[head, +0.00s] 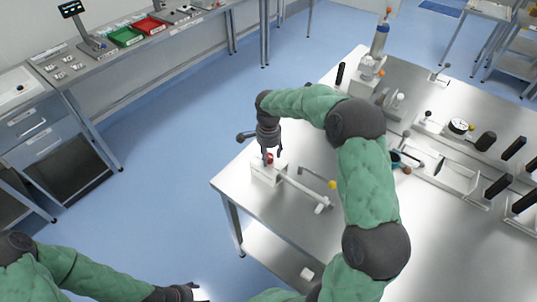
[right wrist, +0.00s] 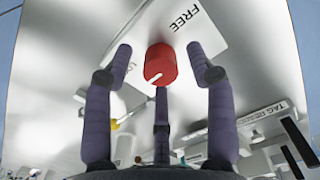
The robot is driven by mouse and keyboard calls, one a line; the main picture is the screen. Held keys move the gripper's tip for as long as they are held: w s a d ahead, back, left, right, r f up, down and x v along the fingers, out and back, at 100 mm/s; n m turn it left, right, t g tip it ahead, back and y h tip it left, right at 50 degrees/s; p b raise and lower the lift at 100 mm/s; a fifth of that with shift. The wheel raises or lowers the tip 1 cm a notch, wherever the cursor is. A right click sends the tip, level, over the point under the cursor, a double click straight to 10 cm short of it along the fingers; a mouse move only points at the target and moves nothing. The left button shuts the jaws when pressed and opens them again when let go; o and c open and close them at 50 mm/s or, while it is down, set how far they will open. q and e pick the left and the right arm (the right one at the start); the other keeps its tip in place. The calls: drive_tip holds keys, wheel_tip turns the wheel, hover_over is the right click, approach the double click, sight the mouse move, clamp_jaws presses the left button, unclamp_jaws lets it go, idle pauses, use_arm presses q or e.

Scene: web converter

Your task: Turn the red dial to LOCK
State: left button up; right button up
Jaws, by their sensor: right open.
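The red dial (right wrist: 160,64) sits on a white plate (right wrist: 215,30) in the right wrist view, with a white pointer line on its face. The word FREE is printed beside it at upper right; a second label at left is mostly hidden behind a finger. My right gripper (right wrist: 162,75) is open, its fingers spread around the dial with visible gaps. In the head view the dial (head: 269,157) shows small under the right gripper (head: 272,153), on a white block at the table corner. My left gripper (head: 190,291) is low at the bottom edge, away from the table.
A bar with a white handle (head: 322,205) and a yellow knob (head: 332,185) lie right of the dial block. The steel table (head: 270,215) holds a gauge (head: 458,126) and several black handles at right. A bench with red and green trays stands at upper left.

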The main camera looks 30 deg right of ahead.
sight(269, 156)
wheel_tip(269, 156, up, 12)
drive_tip(key=shift+f, duration=0.15)
idle(0.3)
idle(0.4)
